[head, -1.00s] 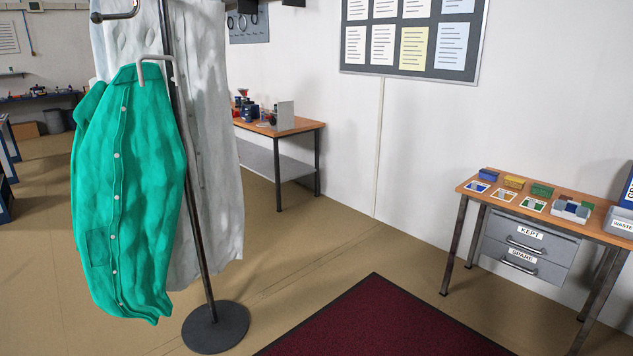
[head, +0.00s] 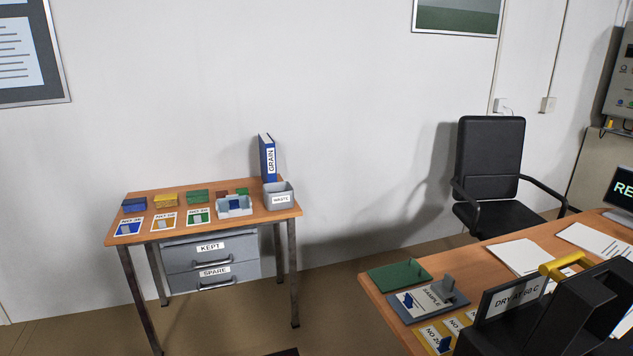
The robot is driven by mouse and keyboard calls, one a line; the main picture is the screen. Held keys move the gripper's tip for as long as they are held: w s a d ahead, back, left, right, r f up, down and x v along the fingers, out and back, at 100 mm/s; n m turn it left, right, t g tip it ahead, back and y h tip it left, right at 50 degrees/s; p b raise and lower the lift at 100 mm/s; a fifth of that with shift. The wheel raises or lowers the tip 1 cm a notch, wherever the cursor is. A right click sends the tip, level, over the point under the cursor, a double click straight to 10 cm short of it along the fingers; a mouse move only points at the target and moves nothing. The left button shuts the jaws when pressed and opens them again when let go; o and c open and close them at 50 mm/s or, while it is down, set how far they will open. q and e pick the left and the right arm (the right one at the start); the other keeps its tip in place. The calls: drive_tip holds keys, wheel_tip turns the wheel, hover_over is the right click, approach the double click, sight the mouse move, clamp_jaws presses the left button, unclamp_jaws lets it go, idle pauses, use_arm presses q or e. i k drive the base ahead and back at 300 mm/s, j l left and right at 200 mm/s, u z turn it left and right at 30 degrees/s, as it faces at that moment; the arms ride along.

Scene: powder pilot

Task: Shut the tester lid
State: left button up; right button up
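A dark, boxy device (head: 570,318) stands at the bottom right on the wooden desk, cut off by the picture's edge. It has a yellow handle (head: 563,264) near its top. It may be the tester, but I cannot tell for sure, nor whether its lid is open or shut. A dark plate marked DRY AT 60 C (head: 513,298) stands just in front of it. Neither of my grippers is in view.
A green plate (head: 400,275), a grey SAMPLE tray (head: 452,302) and papers lie on the desk. A black chair (head: 490,160) stands behind it. The left table (head: 150,236) holds several small boxes, a WASTE bin (head: 278,196) and a binder (head: 267,158). Floor shows between table and desk.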

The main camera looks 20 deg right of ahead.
sight(584, 307)
drive_tip(key=i+z, duration=0.2)
drive_tip(key=z, duration=0.25)
drive_tip(key=i+z, duration=0.2)
drive_tip(key=z, duration=0.25)
drive_tip(key=i+j+z, duration=0.2)
drive_tip(key=z, duration=0.25)
drive_tip(key=i+j+z, duration=0.15)
drive_tip(key=z, duration=0.3)
drive_tip(key=i+j+z, duration=0.15)
drive_tip(key=j+z, duration=0.15)
drive_tip(key=z, duration=0.15)
drive_tip(key=j+z, duration=0.25)
drive_tip(key=z, duration=0.2)
drive_tip(key=i+j+z, duration=0.15)
drive_tip(key=j+z, duration=0.25)
drive_tip(key=i+j+z, duration=0.15)
drive_tip(key=z, duration=0.25)
drive_tip(key=k+j, duration=0.05)
drive_tip(key=j, duration=0.05)
